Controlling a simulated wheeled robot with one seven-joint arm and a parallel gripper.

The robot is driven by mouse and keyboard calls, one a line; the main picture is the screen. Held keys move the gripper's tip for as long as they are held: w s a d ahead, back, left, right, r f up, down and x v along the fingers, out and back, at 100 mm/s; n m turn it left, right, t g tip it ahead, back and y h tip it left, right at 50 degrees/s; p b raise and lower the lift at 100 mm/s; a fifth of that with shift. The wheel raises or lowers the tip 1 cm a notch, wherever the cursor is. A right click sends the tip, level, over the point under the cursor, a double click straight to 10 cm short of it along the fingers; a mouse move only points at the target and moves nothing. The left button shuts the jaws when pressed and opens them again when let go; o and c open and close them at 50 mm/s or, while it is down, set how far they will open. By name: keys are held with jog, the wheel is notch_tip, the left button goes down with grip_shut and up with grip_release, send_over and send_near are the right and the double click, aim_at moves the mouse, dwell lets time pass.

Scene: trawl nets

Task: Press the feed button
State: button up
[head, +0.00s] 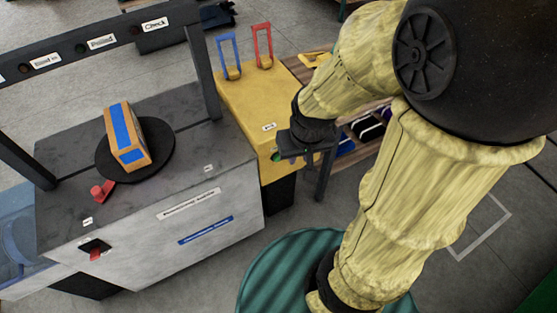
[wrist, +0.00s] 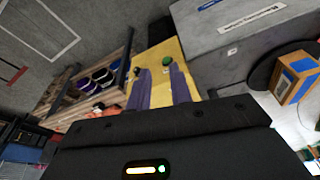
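A small green round button (head: 276,157) sits on the front of the yellow cabinet (head: 255,98), below a white label (head: 269,127) too small to read. It also shows in the wrist view (wrist: 167,61), just past my fingertips. I cannot read a "feed" label on it. My gripper (head: 284,153) is beside the cabinet's front, close to the button; I cannot tell whether it touches. In the wrist view my gripper (wrist: 160,82) shows two purple-grey fingers with a gap between them, with only yellow cabinet visible there.
A grey machine (head: 215,185) stands left, with a black turntable (head: 165,165) bearing an orange box with blue bands (head: 128,140), a red lever (head: 101,190) and a dark overhead bar (head: 70,55). Blue (head: 228,55) and red (head: 262,45) handles stand on the cabinet. A wooden rack (head: 345,147) stands right.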

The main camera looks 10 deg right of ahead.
grip_shut()
dwell(1.4)
